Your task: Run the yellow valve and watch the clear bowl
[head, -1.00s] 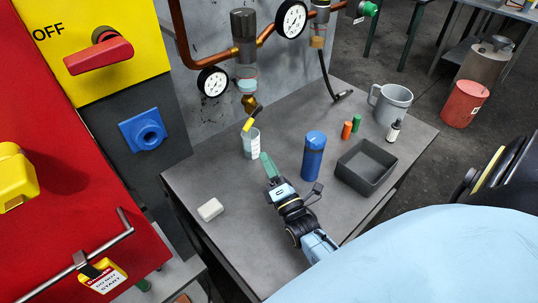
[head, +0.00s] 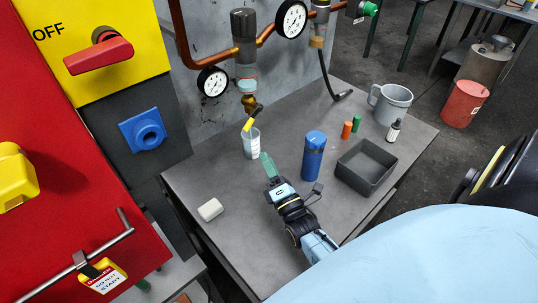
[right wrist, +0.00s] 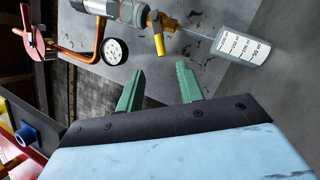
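The yellow valve lever (head: 247,124) hangs at the brass outlet under a pipe-mounted filter. It also shows in the right wrist view (right wrist: 157,36). The clear bowl (head: 246,74) of that filter has a teal band low down; its exact level is too small to read. A clear graduated cup (head: 251,145) stands on the table below the outlet. In the right wrist view a thin pale line runs from the outlet toward the cup (right wrist: 243,48). My right gripper (head: 265,157) has green fingers, open and empty, beside the cup and apart from the lever. My left gripper is out of view.
A blue bottle (head: 314,155) stands right of my gripper, with a grey tray (head: 366,167) beyond it. A white block (head: 210,209) lies at the left. A grey jug (head: 391,103) stands at the back right. Gauges (head: 213,81) and copper pipes line the wall panel.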

